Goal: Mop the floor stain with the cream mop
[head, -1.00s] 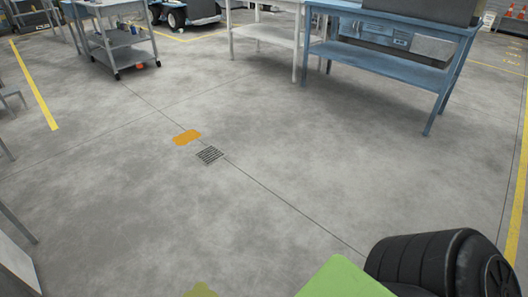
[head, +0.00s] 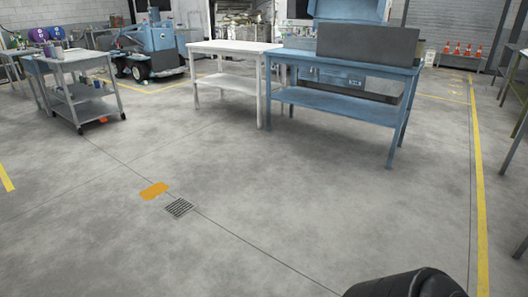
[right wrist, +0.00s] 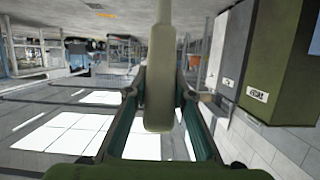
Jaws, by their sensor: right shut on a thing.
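The orange floor stain (head: 154,190) lies flat on the grey concrete, just left of a small drain grate. My right gripper (right wrist: 160,88) is shut on the pale cream handle of the cream mop (right wrist: 160,45). The handle runs up out of the right wrist view, and the mop head is not visible. A small orange patch also shows near the top of that view (right wrist: 105,15). The right gripper is outside the head view, where only a dark part of my arm shows at the bottom right. My left gripper is not in view.
The drain grate (head: 179,207) is set in the floor beside the stain. A grey cart (head: 90,110) stands at the left; a white table (head: 228,85) and a blue workbench (head: 345,103) stand beyond. The floor around the stain is clear.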

